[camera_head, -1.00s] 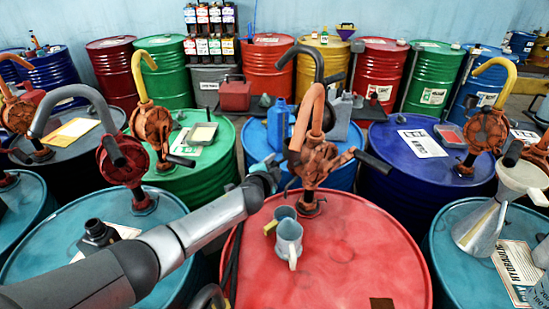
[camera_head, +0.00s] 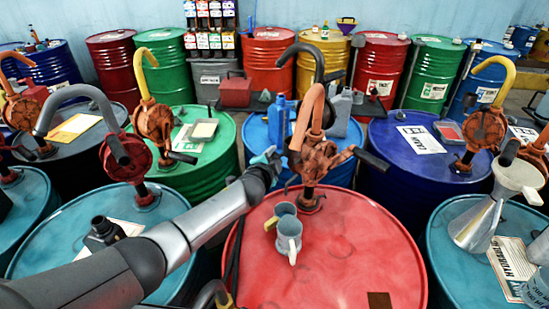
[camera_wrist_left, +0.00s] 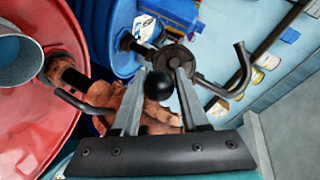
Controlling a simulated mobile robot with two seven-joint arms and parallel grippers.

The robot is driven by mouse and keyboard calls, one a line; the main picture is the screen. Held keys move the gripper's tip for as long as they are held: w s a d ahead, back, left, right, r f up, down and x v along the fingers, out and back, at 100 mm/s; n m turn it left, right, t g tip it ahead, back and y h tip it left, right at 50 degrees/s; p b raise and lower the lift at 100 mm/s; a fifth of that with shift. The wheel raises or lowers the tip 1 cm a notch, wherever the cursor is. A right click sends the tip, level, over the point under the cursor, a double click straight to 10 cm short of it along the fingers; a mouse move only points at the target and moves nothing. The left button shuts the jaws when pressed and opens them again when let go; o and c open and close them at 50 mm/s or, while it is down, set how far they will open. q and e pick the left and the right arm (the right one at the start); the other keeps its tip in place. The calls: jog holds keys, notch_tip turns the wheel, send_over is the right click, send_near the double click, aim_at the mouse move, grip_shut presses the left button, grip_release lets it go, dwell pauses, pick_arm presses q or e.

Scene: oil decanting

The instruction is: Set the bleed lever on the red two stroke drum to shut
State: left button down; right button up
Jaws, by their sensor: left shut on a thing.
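The red drum (camera_head: 335,255) stands front centre in the head view, with an orange, rusty hand pump (camera_head: 314,160) on its top. My left gripper (camera_head: 268,158) is at the left side of this pump. In the left wrist view, the fingers of my left gripper (camera_wrist_left: 160,82) close around a black ball knob (camera_wrist_left: 158,87), seemingly the bleed lever's end. The orange pump body (camera_wrist_left: 140,112) shows behind the fingers. In the head view the gripper hides the knob, and I cannot read the lever's setting.
Two grey metal cups (camera_head: 289,236) stand on the red drum just in front of the pump. A blue drum (camera_head: 258,140) with a blue bottle (camera_head: 279,122) is close behind. Teal drums flank the red one, the right one carrying a metal funnel (camera_head: 480,220).

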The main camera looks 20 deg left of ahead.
pick_arm(q)
jog(key=shift+w+r, duration=0.2)
jog(key=shift+r, duration=0.3)
jog(key=c, duration=0.8)
grip_release()
jog(key=o, duration=0.3)
jog(key=shift+f, duration=0.2)
jog(key=shift+o, duration=0.3)
jog(key=shift+s+f, duration=0.1)
jog(key=shift+s, duration=0.1)
jog(key=shift+s, duration=0.45)
jog(key=p+v, duration=0.2)
jog(key=v, duration=1.2)
